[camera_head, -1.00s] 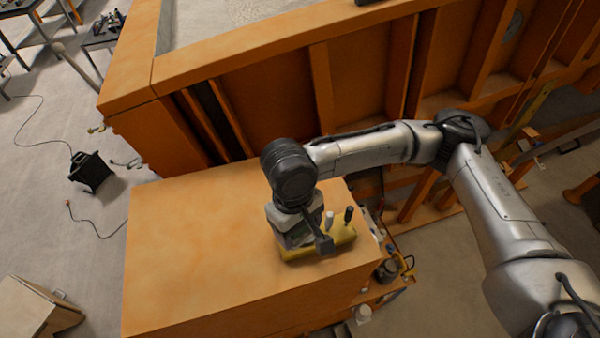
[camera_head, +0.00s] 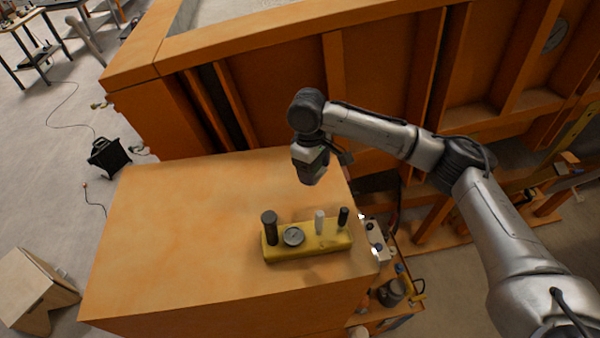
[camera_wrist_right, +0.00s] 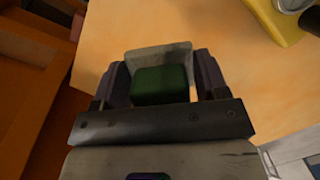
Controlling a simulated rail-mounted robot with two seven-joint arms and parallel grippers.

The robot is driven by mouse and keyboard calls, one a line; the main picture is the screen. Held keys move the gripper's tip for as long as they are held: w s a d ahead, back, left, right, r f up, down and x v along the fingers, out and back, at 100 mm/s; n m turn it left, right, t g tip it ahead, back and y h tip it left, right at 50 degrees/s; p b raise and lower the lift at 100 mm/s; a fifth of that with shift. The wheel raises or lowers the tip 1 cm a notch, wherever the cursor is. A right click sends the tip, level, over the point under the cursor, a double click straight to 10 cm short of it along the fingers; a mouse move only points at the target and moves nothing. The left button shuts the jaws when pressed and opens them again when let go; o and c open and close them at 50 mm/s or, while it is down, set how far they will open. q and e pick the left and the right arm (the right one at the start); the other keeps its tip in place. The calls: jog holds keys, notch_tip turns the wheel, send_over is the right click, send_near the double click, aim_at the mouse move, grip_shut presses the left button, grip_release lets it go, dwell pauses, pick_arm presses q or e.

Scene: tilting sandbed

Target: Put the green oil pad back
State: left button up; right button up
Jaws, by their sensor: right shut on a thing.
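The green oil pad (camera_wrist_right: 161,85) shows in the right wrist view between the fingers of my right gripper (camera_wrist_right: 160,80), with a pale grey piece behind it. My right gripper is shut on the pad. In the head view my right gripper (camera_head: 311,178) is above the orange bench top, behind the yellow block; the pad cannot be made out there. The yellow block (camera_head: 310,247) lies near the bench's right front. It carries a dark post, a round gauge, a white post and a black post. It also shows at the top right of the wrist view (camera_wrist_right: 283,20). My left gripper is out of view.
The orange bench top (camera_head: 180,230) is clear on its left side. A tall orange frame wall (camera_head: 290,80) stands close behind. A lower shelf with small items (camera_head: 392,290) is at the bench's right. A black box (camera_head: 108,158) stands on the floor at left.

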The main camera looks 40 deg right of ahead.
jog(key=w+f, duration=0.1)
jog(key=w, duration=0.1)
jog(key=w+f, duration=0.1)
jog(key=w, duration=0.1)
jog(key=w+d+f+p, duration=0.1)
jog(key=w+f, duration=0.1)
jog(key=shift+w, duration=0.3)
notch_tip(320, 180, down, 3)
jog(key=shift+f+p, duration=0.15)
jog(key=shift+p, duration=0.55)
jog(key=shift+f, duration=0.35)
jog(key=shift+f, duration=0.1)
jog(key=o, duration=0.7)
jog(key=shift+c, duration=0.2)
jog(key=shift+o, duration=1.2)
notch_tip(320, 180, up, 12)
jog(key=w+b, duration=0.1)
jog(key=b, duration=0.2)
jog(key=shift+w+a, duration=0.25)
jog(key=shift+w, duration=0.1)
